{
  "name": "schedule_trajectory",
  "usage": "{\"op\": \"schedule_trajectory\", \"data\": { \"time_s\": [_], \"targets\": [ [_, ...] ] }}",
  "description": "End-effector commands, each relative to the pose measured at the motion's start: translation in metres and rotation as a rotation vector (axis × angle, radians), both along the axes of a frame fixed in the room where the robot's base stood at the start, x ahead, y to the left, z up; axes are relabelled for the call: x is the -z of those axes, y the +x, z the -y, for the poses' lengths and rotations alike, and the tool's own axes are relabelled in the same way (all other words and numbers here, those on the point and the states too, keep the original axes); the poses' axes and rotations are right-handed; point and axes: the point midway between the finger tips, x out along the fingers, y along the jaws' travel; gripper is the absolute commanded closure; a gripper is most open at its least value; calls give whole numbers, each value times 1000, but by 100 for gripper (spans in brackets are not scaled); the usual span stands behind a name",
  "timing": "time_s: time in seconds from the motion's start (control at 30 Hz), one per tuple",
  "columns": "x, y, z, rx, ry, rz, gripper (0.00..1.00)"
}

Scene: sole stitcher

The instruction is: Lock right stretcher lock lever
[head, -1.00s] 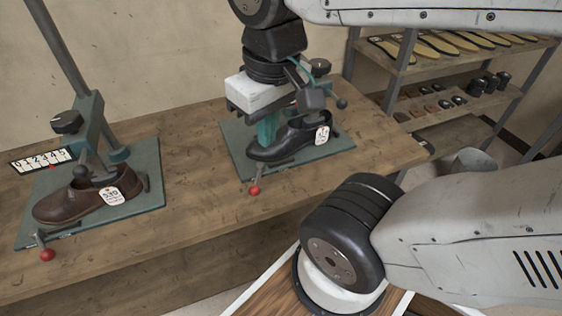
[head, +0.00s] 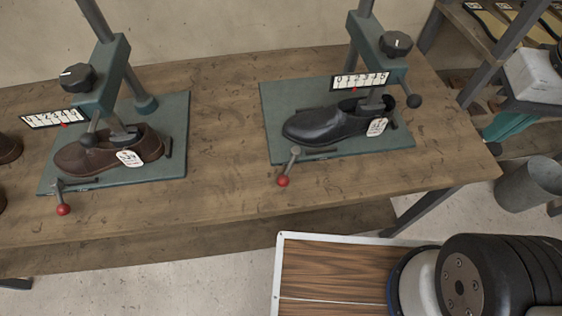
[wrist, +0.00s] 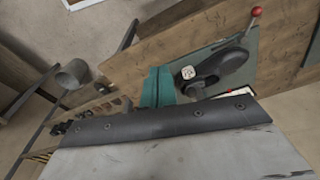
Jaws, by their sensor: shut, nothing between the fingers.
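The right stretcher's lock lever (head: 289,166) has a grey arm and a red ball. It points toward the table's front edge from the front of the green base plate (head: 350,151). Its red ball (wrist: 256,11) shows at the top right of the wrist view. A black shoe (head: 325,124) with a white tag sits on this stretcher. My gripper (head: 508,124) has teal fingers and is at the right of the head view, apart from the lever. In the wrist view its fingers (wrist: 157,86) are together and empty, with the shoe just right of them in the picture.
The left stretcher (head: 98,92) holds a brown shoe (head: 100,157) and has its own red-balled lever (head: 62,200). A grey bucket (head: 528,184) and shelves (head: 480,30) are at the right. The wooden table's front strip (head: 220,205) is clear.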

Motion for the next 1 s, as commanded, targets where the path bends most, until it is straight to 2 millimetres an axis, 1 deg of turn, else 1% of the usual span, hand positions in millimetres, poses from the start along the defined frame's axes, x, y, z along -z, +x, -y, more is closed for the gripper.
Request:
{"op": "schedule_trajectory", "data": {
  "time_s": [0.17, 0.27, 0.37, 0.47, 0.57, 0.6, 0.67, 0.7, 0.77, 0.8, 0.87, 0.9, 0.97, 1.0],
  "targets": [
    [0, 0, 0, -1, 0, 0, 100],
    [2, 2, -4, -22, -1, -13, 100],
    [6, 9, -17, -91, -3, -52, 100],
    [15, 22, -42, -214, -17, -121, 100],
    [25, 39, -78, -366, -45, -196, 100],
    [30, 46, -94, -426, -59, -223, 100],
    [38, 55, -120, -516, -82, -259, 100],
    [44, 60, -138, -577, -99, -281, 100],
    [54, 66, -166, -668, -125, -310, 100],
    [62, 69, -186, -727, -143, -328, 100],
    [76, 71, -217, -820, -169, -352, 100],
    [85, 71, -237, -878, -188, -365, 100],
    [100, 71, -267, -965, -213, -378, 100],
    [110, 69, -286, -1017, -229, -387, 100]
  ]
}}
